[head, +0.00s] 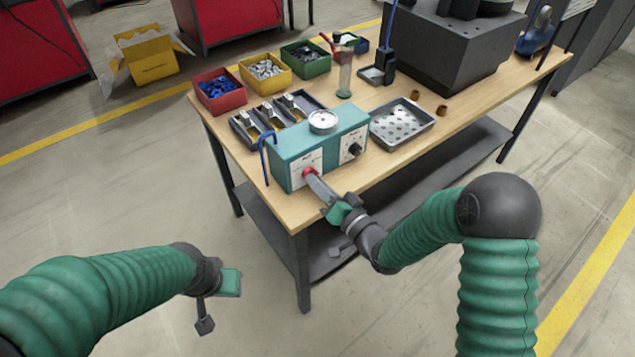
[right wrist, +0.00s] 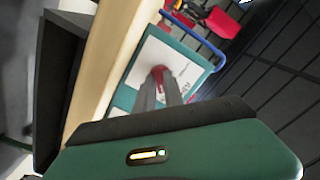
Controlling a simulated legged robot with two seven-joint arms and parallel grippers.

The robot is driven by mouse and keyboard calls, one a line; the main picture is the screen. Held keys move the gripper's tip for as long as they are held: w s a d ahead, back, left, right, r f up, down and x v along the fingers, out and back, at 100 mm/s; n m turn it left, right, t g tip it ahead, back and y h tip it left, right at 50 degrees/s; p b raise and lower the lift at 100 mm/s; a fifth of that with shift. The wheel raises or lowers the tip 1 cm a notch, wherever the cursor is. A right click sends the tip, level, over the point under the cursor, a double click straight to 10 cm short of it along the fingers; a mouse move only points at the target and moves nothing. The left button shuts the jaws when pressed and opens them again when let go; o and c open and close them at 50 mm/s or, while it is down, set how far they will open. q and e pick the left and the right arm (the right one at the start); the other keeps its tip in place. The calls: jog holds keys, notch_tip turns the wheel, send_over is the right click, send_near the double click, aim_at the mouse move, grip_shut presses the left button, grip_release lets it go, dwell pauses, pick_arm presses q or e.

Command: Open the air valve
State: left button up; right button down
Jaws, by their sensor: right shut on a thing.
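A teal control box (head: 289,153) with a round gauge (head: 323,122) on top stands at the table's near edge. Its white front plate carries a red valve knob (head: 308,173), and a black knob (head: 354,150) sits on the plate to the right. My right gripper (head: 312,181) reaches the red knob with its fingers shut on it. In the right wrist view the red knob (right wrist: 158,75) shows between the fingertips, partly hidden by them. My left gripper (head: 218,302) hangs low at the left, away from the table; its finger opening is not clear.
Red (head: 219,91), yellow (head: 265,74) and green (head: 306,61) bins stand at the table's back left. A dark tray (head: 246,135) with several compartments is behind the teal box. A metal tray (head: 428,126) lies to its right, near a dark machine (head: 450,50).

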jog(key=shift+w+d+r, duration=0.15)
jog(key=shift+w+r, duration=0.05)
jog(key=shift+r, duration=0.05)
jog(key=c, duration=1.7)
grip_release()
jog(key=shift+o, duration=1.3)
jog(key=shift+f, duration=0.2)
jog(key=shift+s, duration=0.1)
jog(key=p+v, duration=0.3)
jog(key=v, duration=1.3)
jog(key=shift+s+d+p, duration=0.25)
jog(key=shift+s+p, duration=0.05)
jog(key=shift+p, duration=0.05)
